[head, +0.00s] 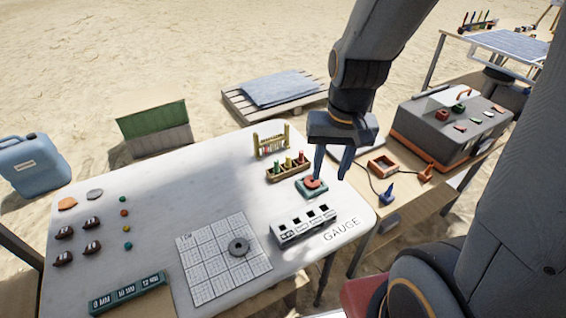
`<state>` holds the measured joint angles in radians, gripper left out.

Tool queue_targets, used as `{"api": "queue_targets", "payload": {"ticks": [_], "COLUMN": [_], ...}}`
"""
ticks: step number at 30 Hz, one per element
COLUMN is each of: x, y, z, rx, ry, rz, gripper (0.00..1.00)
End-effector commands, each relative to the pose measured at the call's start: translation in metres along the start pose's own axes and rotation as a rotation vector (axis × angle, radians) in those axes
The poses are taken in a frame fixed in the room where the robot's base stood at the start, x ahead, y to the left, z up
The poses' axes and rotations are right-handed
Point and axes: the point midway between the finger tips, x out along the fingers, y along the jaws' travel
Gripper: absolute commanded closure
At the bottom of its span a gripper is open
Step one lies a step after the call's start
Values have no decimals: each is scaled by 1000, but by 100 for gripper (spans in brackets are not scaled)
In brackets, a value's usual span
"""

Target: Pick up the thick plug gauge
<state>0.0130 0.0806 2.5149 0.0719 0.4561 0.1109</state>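A small wooden holder (288,173) near the table's back right corner carries upright pegs with green, yellow and red tops, which look like plug gauges. They are too small for me to tell which is the thick one. My gripper (330,178) points down just right of the holder, fingers apart, with nothing visible between them. Its left finger overlaps a red round piece (311,183) on a green base (305,191); I cannot tell if they touch. A pale block with dark holes (303,226) stands in front, by the printed word GAUGE.
A small wooden rack (271,146) stands behind the holder. A gridded sheet (205,262) bears a dark ring (239,247). Brown pieces, small coloured balls and a green labelled block (127,293) are on the left. A side table at right holds an orange tray (383,166) and a grey machine (440,130).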

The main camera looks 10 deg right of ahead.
Motion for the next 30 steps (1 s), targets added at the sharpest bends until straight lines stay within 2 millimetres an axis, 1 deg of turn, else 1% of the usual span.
{"api": "queue_targets", "payload": {"ticks": [1, 2, 5, 6, 8, 9, 12, 15, 18, 21, 24, 30], "x": [5, 8, 22, 28, 39, 46, 64, 78, 88, 94, 102, 120], "y": [-3, -5, -13, -16, -20, -22, -25, -25, -25, -24, -26, -30], "z": [-14, -23, -62, -78, -103, -119, -156, -184, -202, -212, -214, -216], "rx": [127, 222, 602, 766, 1007, 1162, 1511, 1782, 1962, 2057, 2087, 2083], "ry": [-6, -10, -31, -44, -67, -84, -131, -177, -214, -235, -243, -241], "rz": [-18, -32, -88, -111, -145, -167, -216, -253, -278, -291, -294, -293], "gripper": [65, 65, 65, 65, 65, 65, 65, 65, 65, 65, 65, 65]}}
